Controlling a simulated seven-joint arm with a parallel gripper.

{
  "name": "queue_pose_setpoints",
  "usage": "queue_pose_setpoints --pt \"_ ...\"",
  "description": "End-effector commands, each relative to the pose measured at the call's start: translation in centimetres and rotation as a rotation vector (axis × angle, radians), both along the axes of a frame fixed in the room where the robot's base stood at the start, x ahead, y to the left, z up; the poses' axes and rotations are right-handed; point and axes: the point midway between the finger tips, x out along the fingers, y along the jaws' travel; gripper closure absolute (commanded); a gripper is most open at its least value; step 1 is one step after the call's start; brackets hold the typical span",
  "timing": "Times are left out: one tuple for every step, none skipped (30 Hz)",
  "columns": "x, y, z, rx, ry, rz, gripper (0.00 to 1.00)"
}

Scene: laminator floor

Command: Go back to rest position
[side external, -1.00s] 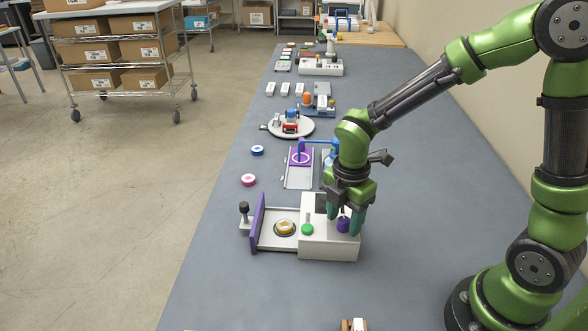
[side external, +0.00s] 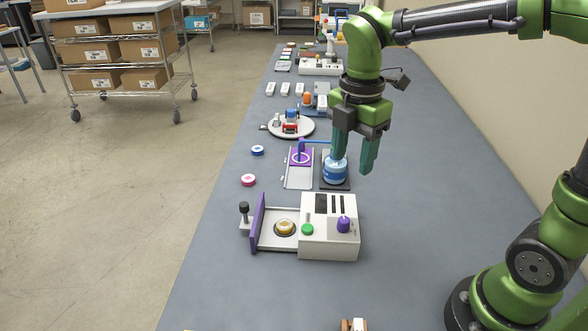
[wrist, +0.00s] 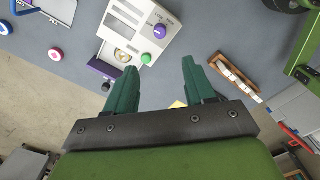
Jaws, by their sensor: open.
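My gripper (side external: 354,160) is open and empty, raised above the bench behind the white machine. Its teal fingers point down, near and above the blue round container in the side view. In the wrist view the two fingers (wrist: 155,85) stand well apart with nothing between them. The white machine (side external: 329,220) has a purple knob (side external: 344,224) and a green button (side external: 307,230). Its tray, with a purple upright panel (side external: 258,222), holds a round gold piece (side external: 285,227). The machine also shows in the wrist view (wrist: 140,25).
The blue container (side external: 335,170) stands on a dark plate beside a rail frame with a purple plate (side external: 301,156). A pink disc (side external: 248,180) and a blue disc (side external: 257,150) lie to the left. A wooden item (side external: 354,325) lies at the front. The bench's right side is largely clear.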

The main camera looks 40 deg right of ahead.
Motion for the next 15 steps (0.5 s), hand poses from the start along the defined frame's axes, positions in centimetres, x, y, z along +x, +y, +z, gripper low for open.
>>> queue_pose_setpoints --pt "0.01 0.0 0.48 0.0 -0.002 -0.001 0.46" --pt "0.0 -0.01 0.67 -0.001 -0.001 -0.001 0.46" --pt "0.0 -0.01 0.87 0.0 -0.001 0.0 0.46" --pt "-0.01 -0.01 0.98 0.0 -0.001 0.0 0.46" --pt "-0.02 0.0 1.06 0.0 0.0 0.0 0.46" --pt "-0.03 0.0 1.11 0.0 0.0 0.0 0.46" --pt "-0.03 0.0 1.13 0.0 0.0 0.0 0.46" --pt "-0.03 -0.01 1.13 0.0 0.0 0.0 0.46" --pt "-0.03 -0.01 1.12 0.0 0.0 0.0 0.46" --pt "-0.03 -0.01 1.11 0.0 0.0 0.0 0.46" --pt "-0.03 -0.01 1.1 0.0 0.0 0.0 0.46" --pt "-0.03 -0.01 1.09 0.0 0.0 -0.001 0.46" --pt "-0.03 -0.01 1.09 0.0 0.0 -0.001 0.46" --pt "-0.02 -0.01 1.08 0.0 0.0 -0.003 0.46" --pt "-0.02 -0.01 1.08 0.0 0.0 -0.013 0.46"
